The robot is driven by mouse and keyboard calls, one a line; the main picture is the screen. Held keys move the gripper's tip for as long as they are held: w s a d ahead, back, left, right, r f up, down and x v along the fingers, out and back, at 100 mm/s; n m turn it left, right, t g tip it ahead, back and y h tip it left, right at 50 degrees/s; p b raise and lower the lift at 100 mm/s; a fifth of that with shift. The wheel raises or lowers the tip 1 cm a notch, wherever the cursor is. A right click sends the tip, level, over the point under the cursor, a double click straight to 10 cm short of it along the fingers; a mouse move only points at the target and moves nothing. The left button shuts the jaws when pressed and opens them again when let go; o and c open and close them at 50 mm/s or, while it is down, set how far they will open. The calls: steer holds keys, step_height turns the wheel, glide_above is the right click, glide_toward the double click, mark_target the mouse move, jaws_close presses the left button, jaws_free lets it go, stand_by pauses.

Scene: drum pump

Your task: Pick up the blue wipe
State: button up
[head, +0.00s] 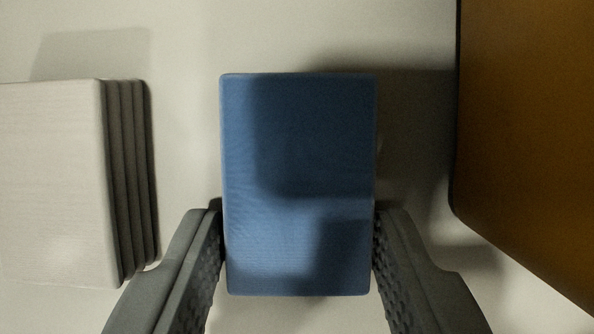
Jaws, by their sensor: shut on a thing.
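The blue wipe (297,150) is a flat-topped rectangular block of blue cloth in the middle of the head view. My gripper (299,222) comes in from the bottom edge, with one grey textured finger on each side of the wipe. The fingers are shut on the wipe's left and right sides near its lower half. Shadows fall across the wipe's top. Its underside is hidden, so I cannot tell whether it touches the pale surface (190,170) below.
A stack of several pale grey pads (50,180) lies at the left, close to my left finger. A brown-orange panel or object with a dark edge (530,130) fills the right side. The pale surface is bare above the wipe.

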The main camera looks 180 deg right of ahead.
mark_target(298, 277)
steer(key=shift+r, duration=0.1)
step_height(298, 277, up, 18)
stand_by(0.5)
